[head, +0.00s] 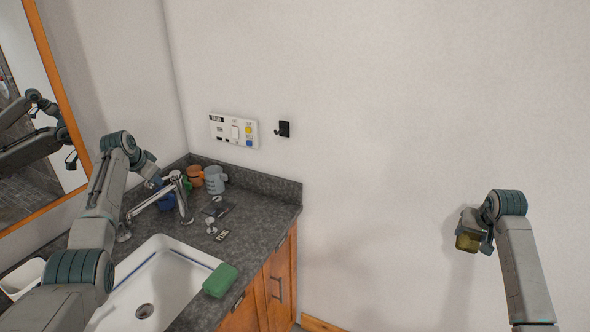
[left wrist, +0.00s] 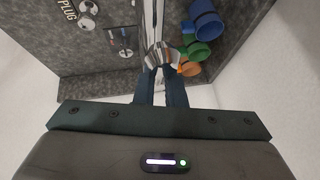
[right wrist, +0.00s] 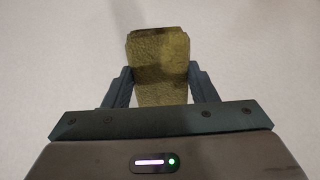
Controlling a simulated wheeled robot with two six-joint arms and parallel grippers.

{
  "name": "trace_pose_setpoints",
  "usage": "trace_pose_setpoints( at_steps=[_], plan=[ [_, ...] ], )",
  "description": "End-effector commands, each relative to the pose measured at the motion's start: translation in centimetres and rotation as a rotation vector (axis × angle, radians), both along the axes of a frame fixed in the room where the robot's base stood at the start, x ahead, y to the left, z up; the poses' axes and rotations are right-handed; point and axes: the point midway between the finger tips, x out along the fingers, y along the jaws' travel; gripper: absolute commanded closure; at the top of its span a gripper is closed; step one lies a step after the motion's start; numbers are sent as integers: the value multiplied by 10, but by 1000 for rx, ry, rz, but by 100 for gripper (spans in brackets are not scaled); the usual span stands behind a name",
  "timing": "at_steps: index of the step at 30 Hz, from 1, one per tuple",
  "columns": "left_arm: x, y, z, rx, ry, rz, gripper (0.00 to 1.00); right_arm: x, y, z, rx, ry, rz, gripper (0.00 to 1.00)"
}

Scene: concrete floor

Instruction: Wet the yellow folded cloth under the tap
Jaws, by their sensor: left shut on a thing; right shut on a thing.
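The yellow folded cloth (head: 467,242) is held in my right gripper (head: 473,233), away from the sink at the right, in front of the wall. In the right wrist view the cloth (right wrist: 158,60) stands out between the two fingers. The chrome tap (head: 150,201) is at the back of the white sink (head: 188,251). My left gripper (head: 164,184) is at the top of the tap; in the left wrist view its fingers (left wrist: 161,75) are closed on a chrome part of the tap (left wrist: 158,54). I see no water stream.
Blue, green, orange and grey mugs (head: 215,180) stand behind the tap. A green block (head: 220,280) lies at the sink's front right rim. Plugs and a PLUG label (head: 221,236) lie on the dark counter (head: 262,213). A wall panel (head: 234,130) and black hook (head: 283,129) are above.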

Motion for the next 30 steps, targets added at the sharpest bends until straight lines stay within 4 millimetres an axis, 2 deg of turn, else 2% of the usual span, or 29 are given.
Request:
trace_pose_setpoints(
  at_steps=[1,7,8,11,30],
  plan=[
    [-3,1,-9,-2,18,1,100,0,0,0,0,-1,0,69],
    [-5,1,-11,-3,26,1,100,0,0,0,0,-1,0,69],
    [-5,1,-12,-3,26,1,86,0,0,0,0,-1,0,69],
    [-5,1,-12,-2,28,3,68,0,0,0,0,-1,0,69],
    [-3,0,-5,-2,13,0,68,0,0,0,0,0,0,69]
  ],
)
